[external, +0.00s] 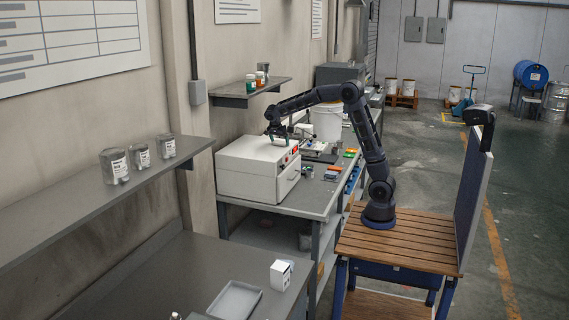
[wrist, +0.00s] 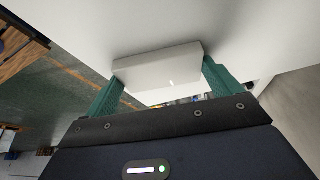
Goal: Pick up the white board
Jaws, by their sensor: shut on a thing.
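The white board (wrist: 158,66) is a flat, pale slab in the wrist view, held between two green fingers. My gripper (wrist: 163,72) is shut on it, with one finger at each side edge. In the external view my gripper (external: 278,136) is over the top of a large white box-shaped machine (external: 245,166) on the bench. There I cannot make out the board clearly, and I cannot tell whether it touches the machine's top.
A white bucket (external: 327,122) stands on the grey bench behind the machine. A wall shelf (external: 250,91) with small jars hangs above and behind my gripper. A long shelf (external: 110,200) with several grey tins runs along the left wall.

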